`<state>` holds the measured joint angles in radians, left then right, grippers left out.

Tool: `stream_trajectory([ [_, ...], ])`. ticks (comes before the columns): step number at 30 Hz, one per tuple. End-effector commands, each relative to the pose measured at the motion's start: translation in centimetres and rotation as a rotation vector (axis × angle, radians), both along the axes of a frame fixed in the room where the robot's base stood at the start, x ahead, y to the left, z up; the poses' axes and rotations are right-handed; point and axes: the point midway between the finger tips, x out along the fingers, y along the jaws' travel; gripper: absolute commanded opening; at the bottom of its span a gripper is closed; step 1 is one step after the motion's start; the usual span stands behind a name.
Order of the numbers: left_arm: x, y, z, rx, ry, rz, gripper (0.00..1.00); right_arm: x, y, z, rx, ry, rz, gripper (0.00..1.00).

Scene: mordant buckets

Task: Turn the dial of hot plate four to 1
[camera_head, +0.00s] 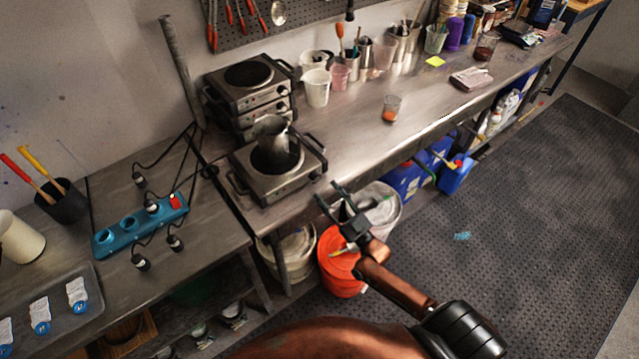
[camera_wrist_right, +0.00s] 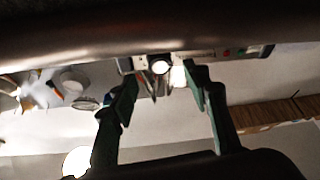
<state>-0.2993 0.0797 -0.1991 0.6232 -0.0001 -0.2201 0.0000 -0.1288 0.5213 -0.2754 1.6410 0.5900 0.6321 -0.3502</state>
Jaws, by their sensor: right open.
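A hot plate (camera_head: 302,172) stands alone at the front of the bench with a grey metal jug (camera_head: 270,132) on its plate. More hot plates are stacked behind it, the top one (camera_head: 250,76) bare. No number is readable, so I cannot tell which is hot plate four. My right gripper (camera_head: 328,192) is open and empty, just off the bench's front edge, close to the front hot plate. In the right wrist view, a pale round dial (camera_wrist_right: 160,66) on a panel shows between the open fingers (camera_wrist_right: 160,76). Its setting is not readable. My left gripper is out of view.
A blue power strip (camera_head: 118,235) with cables lies on the left bench. A glass with orange contents (camera_head: 391,106) stands on the right bench, with open surface around it.

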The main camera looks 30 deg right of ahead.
Motion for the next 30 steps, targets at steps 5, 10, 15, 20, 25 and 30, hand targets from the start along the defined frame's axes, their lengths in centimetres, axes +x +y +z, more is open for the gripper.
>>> stream_trajectory([
  [5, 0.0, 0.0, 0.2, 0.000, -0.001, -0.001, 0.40, 2.6, 0.5, 1.1, 0.001, -0.001, 0.001, 0.44],
  [10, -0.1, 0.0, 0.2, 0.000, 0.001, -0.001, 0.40, 4.1, 0.6, 1.6, 0.000, 0.002, 0.000, 0.44],
  [15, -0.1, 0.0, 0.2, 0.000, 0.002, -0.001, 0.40, 4.5, 0.7, 1.7, -0.001, 0.003, 0.000, 0.44],
  [20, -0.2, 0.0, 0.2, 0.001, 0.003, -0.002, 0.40, 4.5, 0.7, 1.7, -0.001, 0.004, 0.000, 0.44],
  [25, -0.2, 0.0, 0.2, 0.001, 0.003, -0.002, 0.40, 4.4, 0.7, 1.7, -0.001, 0.004, 0.000, 0.33],
  [30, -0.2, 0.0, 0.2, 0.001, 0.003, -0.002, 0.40, 4.4, 0.7, 1.7, -0.001, 0.004, 0.000, 0.21],
])
